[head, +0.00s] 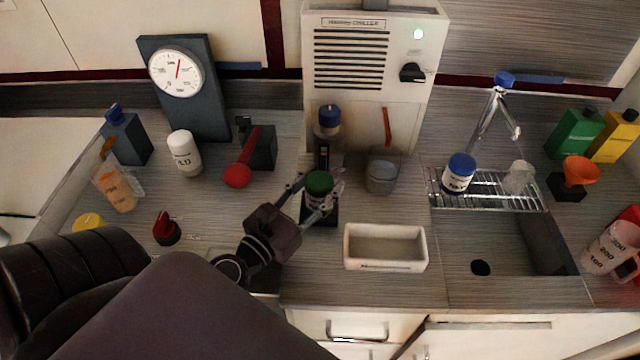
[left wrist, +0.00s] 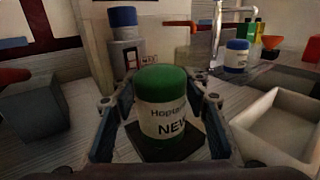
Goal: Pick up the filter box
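A white jar with a green lid (head: 319,184) stands upright on a dark square base near the counter's middle. In the left wrist view this jar (left wrist: 168,110) shows a label partly readable as "NEW". I see no label that reads filter box, so I cannot tell for sure whether this is it. My left gripper (head: 312,195) is open, with one finger on each side of the jar. In the left wrist view, gaps show between the jar and the fingers. My right gripper is not in view.
A blue-capped bottle (head: 329,121) stands just behind the jar, before the chiller (head: 375,60). A white tray (head: 386,266) lies close to the right. The sink (head: 510,245) is further right.

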